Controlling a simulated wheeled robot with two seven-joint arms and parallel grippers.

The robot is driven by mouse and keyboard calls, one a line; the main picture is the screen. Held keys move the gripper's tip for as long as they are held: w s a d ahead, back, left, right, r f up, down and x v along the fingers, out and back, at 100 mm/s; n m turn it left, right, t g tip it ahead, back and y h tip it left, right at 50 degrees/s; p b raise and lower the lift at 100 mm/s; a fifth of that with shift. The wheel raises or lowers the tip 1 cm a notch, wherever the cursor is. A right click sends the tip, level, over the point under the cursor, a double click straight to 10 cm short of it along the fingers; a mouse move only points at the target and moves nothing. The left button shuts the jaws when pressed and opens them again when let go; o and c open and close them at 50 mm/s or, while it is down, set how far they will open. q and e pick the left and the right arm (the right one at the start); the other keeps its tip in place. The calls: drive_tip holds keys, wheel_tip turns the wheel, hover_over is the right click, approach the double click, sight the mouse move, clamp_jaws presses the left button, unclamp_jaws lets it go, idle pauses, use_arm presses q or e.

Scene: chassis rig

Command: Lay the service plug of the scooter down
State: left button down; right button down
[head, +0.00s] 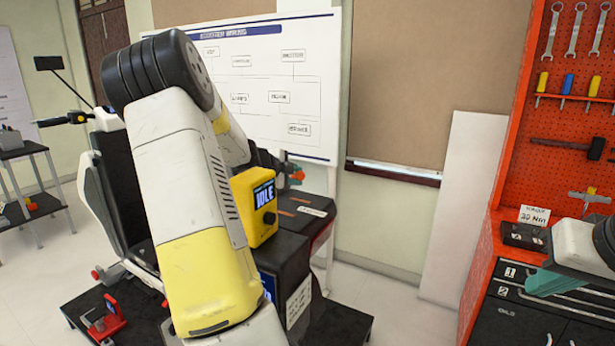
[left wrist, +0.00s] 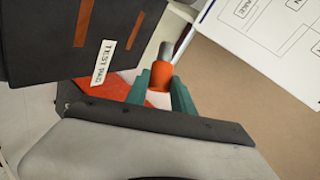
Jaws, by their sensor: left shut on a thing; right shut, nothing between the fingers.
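The service plug, orange with a grey metal end, is held between the teal fingers of my left gripper (left wrist: 160,98) in the left wrist view, where the plug (left wrist: 160,74) shows. In the head view the plug (head: 297,176) is a small orange spot at my left gripper (head: 284,168), partly hidden by my arm. It is near the black test pad (head: 312,211) with orange stripes, which also shows in the left wrist view (left wrist: 60,40). The scooter (head: 98,190) stands behind my left arm, largely hidden. My right gripper (head: 552,283) is shut and empty at the right edge.
A yellow unit reading "IDLE" (head: 256,205) stands close below my left gripper. A whiteboard (head: 255,75) is behind it. A red tool cabinet (head: 515,130) with hanging tools is at the right. A red clamp (head: 103,318) sits on the black platform at the lower left.

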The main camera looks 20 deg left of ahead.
use_arm(q)
drive_tip(key=shift+s+a+r, duration=0.15)
drive_tip(key=shift+a+r, duration=0.05)
drive_tip(key=shift+a, duration=0.2)
drive_tip(key=shift+s, duration=0.1)
drive_tip(key=shift+d+f, duration=0.1)
drive_tip(key=shift+f, duration=3.7)
drive_tip(key=c, duration=1)
unclamp_jaws()
